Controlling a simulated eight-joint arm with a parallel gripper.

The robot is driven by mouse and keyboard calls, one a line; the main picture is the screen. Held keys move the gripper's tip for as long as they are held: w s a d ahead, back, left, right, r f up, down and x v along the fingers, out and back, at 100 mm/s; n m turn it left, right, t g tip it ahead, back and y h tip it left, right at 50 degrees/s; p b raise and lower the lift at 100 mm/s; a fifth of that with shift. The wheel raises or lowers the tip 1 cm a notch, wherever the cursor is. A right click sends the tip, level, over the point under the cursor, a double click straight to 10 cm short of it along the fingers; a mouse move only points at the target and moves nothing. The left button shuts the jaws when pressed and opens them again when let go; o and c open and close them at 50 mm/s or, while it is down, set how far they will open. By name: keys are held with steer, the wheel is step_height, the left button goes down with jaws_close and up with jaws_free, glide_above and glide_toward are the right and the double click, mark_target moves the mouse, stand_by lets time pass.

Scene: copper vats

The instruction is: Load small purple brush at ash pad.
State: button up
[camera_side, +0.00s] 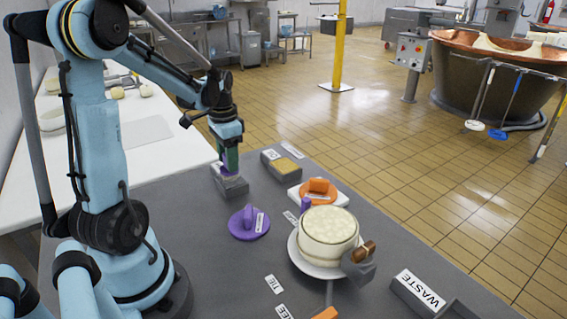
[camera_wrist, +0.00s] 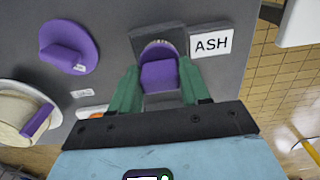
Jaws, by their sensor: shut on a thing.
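The small purple brush (camera_wrist: 158,76) is held between the green fingers of my gripper (camera_wrist: 158,68) in the wrist view. In the side view my gripper (camera_side: 230,157) points down, with a bit of purple brush (camera_side: 225,170) showing below its fingers. The ash pad (camera_side: 232,187) is a dark grey block right under the brush. In the wrist view the pad (camera_wrist: 174,36) shows behind the brush, beside a white ASH label (camera_wrist: 212,43). The brush looks at or just above the pad's top; I cannot tell if they touch.
A larger purple brush on a round base (camera_side: 249,222) lies nearby. A yellow-topped block (camera_side: 287,166) and orange brush (camera_side: 318,188) are behind. A WASTE bin (camera_side: 420,293) is front right.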

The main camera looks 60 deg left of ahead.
steer(key=shift+f, duration=0.6)
stand_by(0.7)
steer(key=shift+r, duration=0.1)
stand_by(0.4)
steer(key=shift+r, duration=3.45)
